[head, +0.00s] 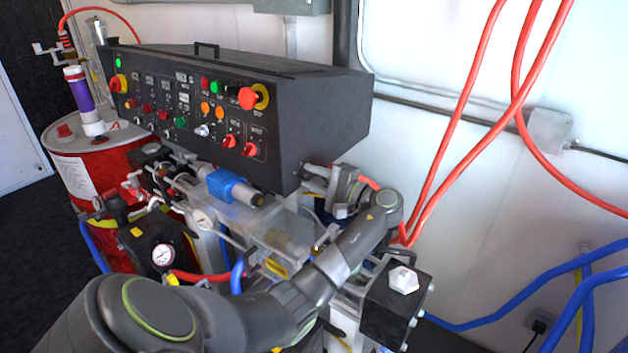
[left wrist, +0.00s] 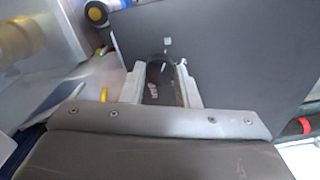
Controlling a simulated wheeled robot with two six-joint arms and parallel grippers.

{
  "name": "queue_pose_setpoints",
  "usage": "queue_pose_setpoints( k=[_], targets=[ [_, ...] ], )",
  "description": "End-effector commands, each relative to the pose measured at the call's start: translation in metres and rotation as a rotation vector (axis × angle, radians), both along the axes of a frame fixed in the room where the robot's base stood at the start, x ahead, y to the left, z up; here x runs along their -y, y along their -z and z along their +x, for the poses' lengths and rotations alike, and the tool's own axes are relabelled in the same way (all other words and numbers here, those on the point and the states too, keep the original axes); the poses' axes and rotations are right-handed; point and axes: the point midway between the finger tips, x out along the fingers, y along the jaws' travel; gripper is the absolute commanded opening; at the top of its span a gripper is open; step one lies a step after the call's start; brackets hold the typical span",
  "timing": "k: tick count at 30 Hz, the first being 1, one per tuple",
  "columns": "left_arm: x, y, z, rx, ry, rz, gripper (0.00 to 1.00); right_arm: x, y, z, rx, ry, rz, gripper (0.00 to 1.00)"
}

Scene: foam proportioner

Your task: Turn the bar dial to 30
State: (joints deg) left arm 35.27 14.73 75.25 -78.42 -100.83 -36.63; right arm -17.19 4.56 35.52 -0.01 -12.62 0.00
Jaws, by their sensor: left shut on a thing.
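My left gripper (head: 318,180) reaches up beside the right end of the black control box, partly hidden behind the box's lower edge and my own wrist. In the left wrist view the two pale fingers (left wrist: 160,84) are shut around a dark, rounded knob (left wrist: 160,72) with small white marks, which looks like the bar dial. The knob is close to a flat dark grey surface (left wrist: 235,65). Its marks are too small and blurred to read, so the setting cannot be told. The knob is hidden in the head view. My right gripper is not in view.
The black control box (head: 325,130) carries several buttons and switches on its sloped front. Pipes, gauges (head: 163,255) and a blue-bodied valve (head: 228,186) crowd the space below. A black block with a white knob (head: 403,280) stands at right. Red hoses (head: 470,140) hang by the white wall.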

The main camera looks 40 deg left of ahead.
Motion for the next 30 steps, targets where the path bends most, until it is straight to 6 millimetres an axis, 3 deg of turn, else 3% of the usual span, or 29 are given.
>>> queue_pose_setpoints(
  k=[9, 10, 15, 25, 30],
  targets=[
    [0.000, 0.001, 0.000, 0.002, -0.002, -0.002, 0.06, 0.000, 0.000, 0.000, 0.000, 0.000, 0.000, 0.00],
    [0.000, 0.001, 0.000, 0.001, -0.002, -0.002, 0.31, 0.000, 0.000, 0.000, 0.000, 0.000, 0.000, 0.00],
    [0.000, 0.001, 0.000, 0.001, -0.001, -0.002, 0.50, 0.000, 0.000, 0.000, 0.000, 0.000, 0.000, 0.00],
    [0.004, 0.001, 0.001, 0.001, 0.001, -0.001, 0.50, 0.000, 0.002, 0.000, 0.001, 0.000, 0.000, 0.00],
    [0.029, 0.004, 0.004, 0.003, 0.004, -0.005, 0.50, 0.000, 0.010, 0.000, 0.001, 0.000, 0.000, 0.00]
  ],
)
